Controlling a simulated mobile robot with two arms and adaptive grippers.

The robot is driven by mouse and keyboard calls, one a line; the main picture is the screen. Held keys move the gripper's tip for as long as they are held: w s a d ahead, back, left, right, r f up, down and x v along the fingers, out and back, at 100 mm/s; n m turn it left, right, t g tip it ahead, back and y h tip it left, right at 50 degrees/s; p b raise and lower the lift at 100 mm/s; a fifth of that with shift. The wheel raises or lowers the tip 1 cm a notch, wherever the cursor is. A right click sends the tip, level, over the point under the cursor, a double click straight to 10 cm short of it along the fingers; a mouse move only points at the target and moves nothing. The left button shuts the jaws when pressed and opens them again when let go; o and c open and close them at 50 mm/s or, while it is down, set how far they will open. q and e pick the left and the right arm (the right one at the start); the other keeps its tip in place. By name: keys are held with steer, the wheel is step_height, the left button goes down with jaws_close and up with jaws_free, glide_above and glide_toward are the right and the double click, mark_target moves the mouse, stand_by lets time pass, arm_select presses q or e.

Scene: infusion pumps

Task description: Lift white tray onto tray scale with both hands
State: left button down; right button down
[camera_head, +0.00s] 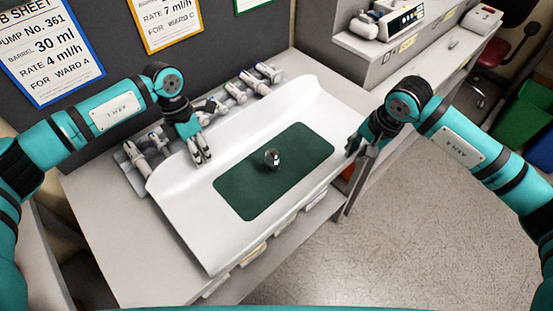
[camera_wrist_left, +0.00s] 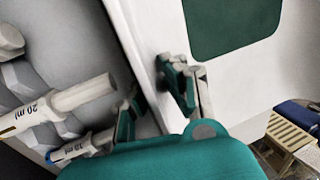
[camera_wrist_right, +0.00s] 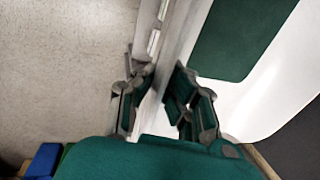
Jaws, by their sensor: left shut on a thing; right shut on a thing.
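The white tray (camera_head: 190,205) is large, with raised rims and a dark green mat (camera_head: 240,190) in it. A small round metallic object (camera_head: 272,158) sits on the mat. My left gripper (camera_head: 199,152) is shut on the tray's far-left rim; the rim shows between its fingers in the left wrist view (camera_wrist_left: 157,95). My right gripper (camera_head: 356,147) is shut on the opposite rim, which passes between its fingers in the right wrist view (camera_wrist_right: 158,98). I cannot tell whether the tray rests on the bench or hangs just above it. I cannot clearly identify the tray scale.
Several syringes lie in a grey rack (camera_head: 134,158) behind the tray, close to my left gripper. The grey bench (camera_head: 110,225) is under the tray. A second counter (camera_head: 385,75) at upper right holds a pump device (camera_head: 405,20) and a white device (camera_head: 483,20). Open floor lies at right.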

mark_target(195, 143)
arm_select(q)
steer(key=shift+w+r, duration=0.1)
steer(key=shift+r, duration=0.1)
arm_select(e)
steer(key=shift+w+r, duration=0.1)
steer(key=shift+r, duration=0.05)
